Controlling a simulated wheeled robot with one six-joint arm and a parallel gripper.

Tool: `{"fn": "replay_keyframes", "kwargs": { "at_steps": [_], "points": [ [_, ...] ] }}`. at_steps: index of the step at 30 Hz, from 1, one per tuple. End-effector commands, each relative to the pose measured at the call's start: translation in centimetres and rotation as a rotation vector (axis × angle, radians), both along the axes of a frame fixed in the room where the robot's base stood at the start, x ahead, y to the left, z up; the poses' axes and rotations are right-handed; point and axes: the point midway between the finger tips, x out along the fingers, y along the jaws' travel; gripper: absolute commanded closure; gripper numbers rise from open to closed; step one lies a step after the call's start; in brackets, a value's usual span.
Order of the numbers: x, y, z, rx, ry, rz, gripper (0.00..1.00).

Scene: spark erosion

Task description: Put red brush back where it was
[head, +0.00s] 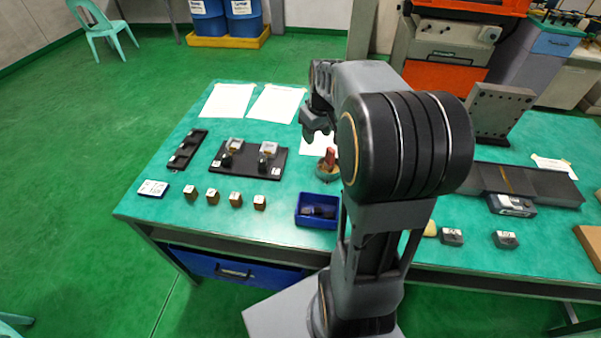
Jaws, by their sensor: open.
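A small red object that looks like the red brush (330,156) stands at a round green holder (326,173) near the middle of the table; whether it sits inside the holder or just behind it is hard to tell. My gripper (314,137) is open and empty, above and slightly left of the red object, apart from it as far as I can see. My arm hides the table directly to the right of the brush.
A blue bin (316,222) with dark items stands at the front edge. A black plate (240,172) with two fixtures, several small blocks (213,195) and a dark rack (187,149) lie left. White sheets (228,100) lie behind. Green table (165,208) is clear between them.

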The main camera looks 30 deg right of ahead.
Motion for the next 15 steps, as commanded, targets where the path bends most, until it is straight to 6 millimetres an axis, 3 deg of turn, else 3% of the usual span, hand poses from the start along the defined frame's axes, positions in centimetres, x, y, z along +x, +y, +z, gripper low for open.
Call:
{"fn": "replay_keyframes", "kwargs": {
  "at_steps": [1, 6, 10, 15],
  "points": [
    [-1.5, 2.8, 1.0, -0.005, -0.023, 0.001, 0.52],
    [-6.7, 9.4, 2.0, 0.0, -0.087, -0.035, 0.52],
    [-10.3, 12.4, 1.6, 0.015, -0.127, -0.06, 0.52],
    [-13.1, 14.3, 0.8, 0.032, -0.16, -0.079, 0.52]
  ]
}}
